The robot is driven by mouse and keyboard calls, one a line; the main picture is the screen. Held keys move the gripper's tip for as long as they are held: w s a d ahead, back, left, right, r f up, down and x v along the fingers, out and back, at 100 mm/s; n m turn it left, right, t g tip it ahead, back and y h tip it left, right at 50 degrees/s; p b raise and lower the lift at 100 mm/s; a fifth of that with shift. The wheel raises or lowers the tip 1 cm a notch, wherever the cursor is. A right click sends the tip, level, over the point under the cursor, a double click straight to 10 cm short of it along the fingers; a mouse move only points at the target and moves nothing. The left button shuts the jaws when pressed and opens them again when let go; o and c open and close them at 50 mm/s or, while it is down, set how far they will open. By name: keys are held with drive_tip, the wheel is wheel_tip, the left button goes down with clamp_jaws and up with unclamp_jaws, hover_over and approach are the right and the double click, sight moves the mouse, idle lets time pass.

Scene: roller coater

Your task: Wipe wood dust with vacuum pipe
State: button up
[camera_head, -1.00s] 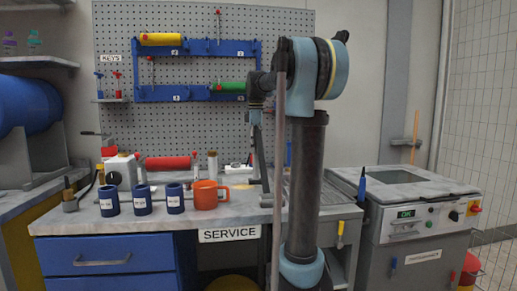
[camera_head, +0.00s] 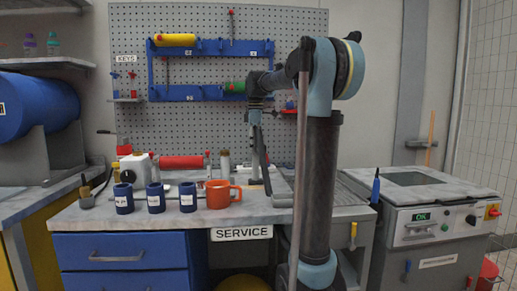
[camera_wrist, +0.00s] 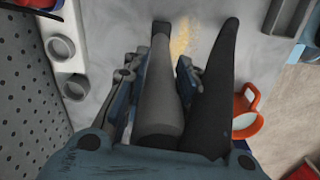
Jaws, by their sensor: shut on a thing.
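My gripper (camera_wrist: 157,82) is shut on the grey vacuum pipe (camera_wrist: 160,95), with a finger on each side of it. The pipe's dark tip (camera_wrist: 160,27) points toward the top of the wrist view. A yellowish patch of wood dust (camera_wrist: 181,40) lies on the grey worktop (camera_wrist: 100,20), just right of the tip. I cannot tell whether the tip touches the worktop. In the head view my gripper (camera_head: 256,128) points down over the back of the bench, right of the orange mug, and the dust cannot be made out.
The orange mug (camera_head: 221,194) stands close by, with several blue cups (camera_head: 156,198) left of it. A dark tapered piece (camera_wrist: 212,85) runs beside the pipe in the wrist view. A pegboard (camera_head: 200,120) rises behind; a machine (camera_head: 425,215) stands to the right.

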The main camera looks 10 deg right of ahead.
drive_tip(key=shift+a, duration=3.8)
clamp_jaws()
drive_tip(key=shift+s+d, duration=1.55)
drive_tip(key=shift+d, duration=6.05)
drive_tip(key=a, duration=1.5)
drive_tip(key=shift+a, duration=0.15)
